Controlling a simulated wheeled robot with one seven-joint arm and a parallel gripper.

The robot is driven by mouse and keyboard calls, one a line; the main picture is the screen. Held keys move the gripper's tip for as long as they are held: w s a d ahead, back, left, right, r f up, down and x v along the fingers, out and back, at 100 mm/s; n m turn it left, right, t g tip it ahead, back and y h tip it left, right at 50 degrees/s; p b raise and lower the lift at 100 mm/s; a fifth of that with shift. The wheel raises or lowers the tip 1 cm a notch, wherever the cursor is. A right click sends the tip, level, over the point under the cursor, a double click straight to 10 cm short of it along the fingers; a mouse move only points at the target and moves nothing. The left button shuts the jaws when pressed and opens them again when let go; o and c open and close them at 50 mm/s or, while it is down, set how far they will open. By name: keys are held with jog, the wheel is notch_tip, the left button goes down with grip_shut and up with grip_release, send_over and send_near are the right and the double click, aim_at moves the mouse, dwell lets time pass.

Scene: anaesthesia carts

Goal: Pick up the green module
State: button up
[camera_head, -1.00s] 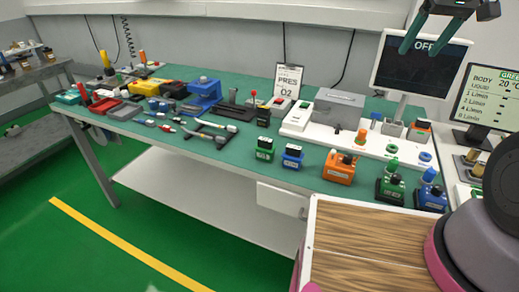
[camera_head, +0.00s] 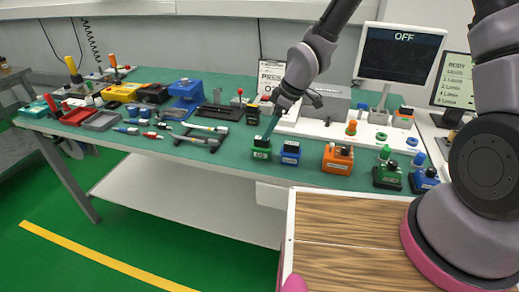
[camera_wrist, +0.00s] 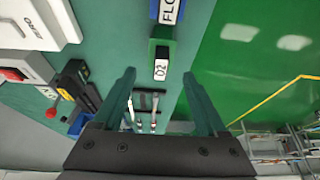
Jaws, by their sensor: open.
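A small green module (camera_head: 261,155) with a dark top and a white label stands near the front edge of the green-topped bench. In the wrist view the green module (camera_wrist: 161,50) shows its label, "O2", just ahead of the gap between my fingers. My gripper (camera_head: 268,132) is above this module in the head view, with its teal fingers pointing down. In the wrist view my gripper (camera_wrist: 159,74) is open, with nothing held between the fingers. Whether a finger touches the module is unclear. A second, larger green unit (camera_head: 387,178) stands farther right.
A blue module (camera_head: 290,154) stands close to the right of the small green one; it also shows in the wrist view (camera_wrist: 167,12). An orange unit (camera_head: 337,160) and a blue unit (camera_head: 424,181) are farther right. Tools and a blue vise (camera_head: 187,97) lie left.

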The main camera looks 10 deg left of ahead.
aim_at(259, 145)
jog(key=x, duration=0.4)
jog(key=shift+f, duration=0.15)
jog(key=x, duration=0.5)
jog(key=shift+a, duration=0.25)
jog(key=c, duration=1.1)
jog(key=shift+r, duration=5)
